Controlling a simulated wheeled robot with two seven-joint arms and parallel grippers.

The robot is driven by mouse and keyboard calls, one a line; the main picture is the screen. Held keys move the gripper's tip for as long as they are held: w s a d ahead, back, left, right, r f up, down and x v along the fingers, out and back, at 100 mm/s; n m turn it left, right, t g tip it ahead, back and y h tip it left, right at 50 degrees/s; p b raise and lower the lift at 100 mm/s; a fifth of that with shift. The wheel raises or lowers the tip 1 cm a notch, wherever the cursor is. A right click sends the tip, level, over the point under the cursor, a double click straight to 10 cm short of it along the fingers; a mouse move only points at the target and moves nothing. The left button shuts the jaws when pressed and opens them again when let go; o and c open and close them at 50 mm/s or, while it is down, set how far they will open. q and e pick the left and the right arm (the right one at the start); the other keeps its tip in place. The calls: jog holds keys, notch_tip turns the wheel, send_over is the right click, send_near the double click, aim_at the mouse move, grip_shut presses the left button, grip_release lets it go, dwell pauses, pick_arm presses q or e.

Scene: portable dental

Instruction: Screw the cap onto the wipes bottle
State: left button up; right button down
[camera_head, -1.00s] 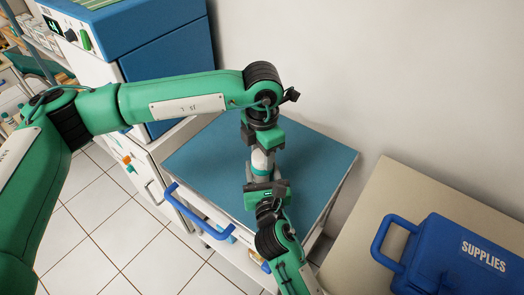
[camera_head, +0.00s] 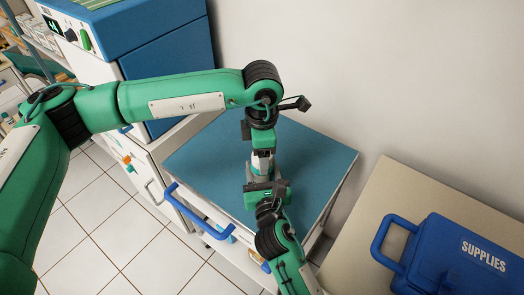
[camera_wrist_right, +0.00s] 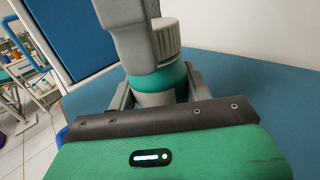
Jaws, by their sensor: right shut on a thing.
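The wipes bottle (camera_wrist_right: 160,90), pale with a teal band, stands upright on the blue-topped cart. It also shows in the head view (camera_head: 262,172), mostly hidden between my grippers. The ribbed pale cap (camera_wrist_right: 167,40) sits at the bottle's top; I cannot tell how tightly it is seated. My right gripper (camera_wrist_right: 155,98) is shut on the bottle's body from the near side. My left gripper (camera_head: 262,154) points down over the cap from above. One grey finger covers the cap's left part in the right wrist view; its other finger is hidden, so its opening cannot be told.
The cart's blue top (camera_head: 310,160) is bare around the bottle. A blue handle (camera_head: 195,212) sticks out at its left front. A blue supplies case (camera_head: 455,262) lies on a beige surface at right. A blue and white cabinet (camera_head: 165,65) stands behind at left.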

pick_arm(q)
jog(key=shift+r, duration=2.15)
jog(key=shift+c, duration=0.4)
notch_tip(320, 180, up, 4)
jog(key=n, duration=0.5)
jog(key=shift+f, duration=0.2)
jog(key=shift+f, duration=4.05)
